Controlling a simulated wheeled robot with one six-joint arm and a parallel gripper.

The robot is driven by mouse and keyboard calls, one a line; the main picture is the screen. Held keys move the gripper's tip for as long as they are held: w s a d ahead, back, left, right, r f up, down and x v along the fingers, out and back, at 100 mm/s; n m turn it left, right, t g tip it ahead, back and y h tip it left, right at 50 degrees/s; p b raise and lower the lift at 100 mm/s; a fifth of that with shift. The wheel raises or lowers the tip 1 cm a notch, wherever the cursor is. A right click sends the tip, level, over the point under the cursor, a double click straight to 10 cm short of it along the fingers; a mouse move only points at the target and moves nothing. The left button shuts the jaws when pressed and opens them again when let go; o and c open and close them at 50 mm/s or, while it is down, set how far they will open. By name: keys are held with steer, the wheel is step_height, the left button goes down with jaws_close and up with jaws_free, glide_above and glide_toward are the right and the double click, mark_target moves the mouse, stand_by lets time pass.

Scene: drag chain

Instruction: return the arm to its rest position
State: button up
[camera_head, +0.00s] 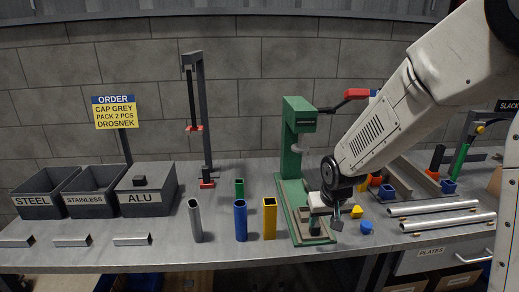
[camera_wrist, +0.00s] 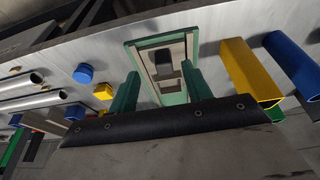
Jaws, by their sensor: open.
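My arm reaches in from the upper right in the head view, away from any folded pose. My gripper (camera_head: 325,222) points down over the front of the green press (camera_head: 290,140), low above its base plate. In the wrist view my gripper (camera_wrist: 160,70) shows two dark green fingers spread apart with nothing between them. The press base (camera_wrist: 133,52) lies beyond them, with a dark block (camera_wrist: 163,63) in its middle. I cannot tell whether the fingers touch the press.
Grey (camera_head: 195,220), blue (camera_head: 240,220) and yellow (camera_head: 270,218) tubes stand left of the press. A yellow cap (camera_head: 356,211) and a blue cap (camera_head: 366,227) lie right of it. Metal tubes (camera_head: 435,206) lie further right. Labelled bins (camera_head: 38,207) stand left.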

steer(key=s+d+r, duration=0.1)
steer(key=s+r, duration=0.4)
steer(key=s, duration=0.5)
steer(key=s+d+r+g, duration=0.1)
steer(key=s+r, duration=0.5)
steer(key=s, duration=0.3)
steer(key=s+d+r+g, duration=0.1)
steer(key=s+r, duration=0.5)
steer(key=s, duration=0.4)
steer(key=shift+s, duration=0.3)
